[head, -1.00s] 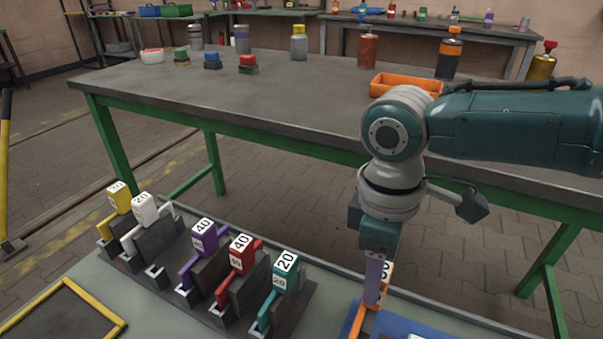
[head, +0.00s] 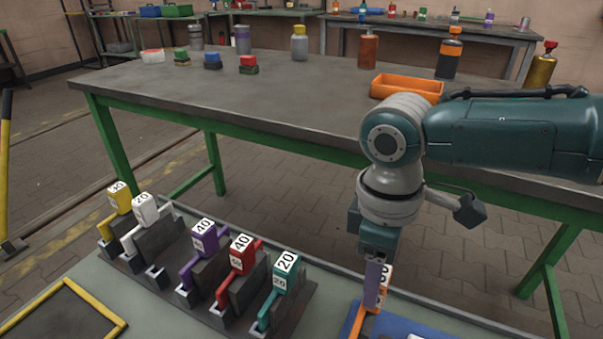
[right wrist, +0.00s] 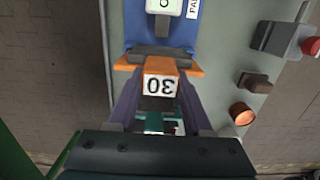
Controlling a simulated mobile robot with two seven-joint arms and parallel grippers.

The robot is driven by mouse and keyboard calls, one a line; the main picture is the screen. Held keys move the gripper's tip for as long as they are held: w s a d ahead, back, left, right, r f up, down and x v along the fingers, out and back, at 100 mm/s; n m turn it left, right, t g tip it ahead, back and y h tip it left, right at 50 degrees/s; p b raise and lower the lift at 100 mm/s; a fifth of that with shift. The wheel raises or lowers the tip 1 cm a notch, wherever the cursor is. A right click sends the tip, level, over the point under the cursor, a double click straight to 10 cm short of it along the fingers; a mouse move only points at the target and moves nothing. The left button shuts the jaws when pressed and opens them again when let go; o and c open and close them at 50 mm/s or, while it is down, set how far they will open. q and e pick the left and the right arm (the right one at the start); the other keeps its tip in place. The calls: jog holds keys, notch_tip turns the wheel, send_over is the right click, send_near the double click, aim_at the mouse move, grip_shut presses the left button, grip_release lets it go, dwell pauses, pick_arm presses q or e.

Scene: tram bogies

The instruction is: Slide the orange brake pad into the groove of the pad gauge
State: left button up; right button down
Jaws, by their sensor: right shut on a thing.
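The orange brake pad (right wrist: 127,67), with a white label reading 30, is between the fingers of my right gripper (right wrist: 160,100). In the head view my right gripper (head: 373,283) points down at the front right, shut on the orange pad (head: 358,318). The pad gauge appears to be the blue plate (head: 402,326) below it, cut off by the frame's bottom edge. In the right wrist view the blue gauge (right wrist: 160,28) lies just beyond the pad, with a dark grey block at the pad's edge. I cannot tell whether the pad is in the groove. My left gripper is out of view.
A dark rack (head: 215,310) holds yellow, white, purple, red and teal numbered pads to the left. A yellow-edged tray (head: 122,322) lies front left. A grey bench (head: 270,90) with bottles and an orange bin (head: 407,88) stands behind. Buttons (right wrist: 242,113) sit beside the gauge.

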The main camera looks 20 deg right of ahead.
jog(key=shift+f+b, duration=0.7)
jog(key=shift+f, duration=0.5)
jog(key=shift+p, duration=0.4)
dwell(0.7)
jog(key=shift+f+b, duration=1.15)
jog(key=shift+f, duration=0.15)
dwell(0.3)
jog(key=shift+p, duration=0.35)
dwell(0.8)
jog(key=shift+c, duration=1.2)
grip_release()
jog(key=r+p, duration=0.1)
jog(key=r, duration=0.2)
jog(key=r+p, duration=0.1)
jog(key=r, duration=0.2)
jog(key=r+p, duration=0.2)
jog(key=r, duration=0.1)
jog(key=shift+w+a+r, duration=0.1)
jog(key=shift+w+a, duration=0.05)
jog(key=shift+w, duration=0.1)
jog(key=shift+r, duration=0.35)
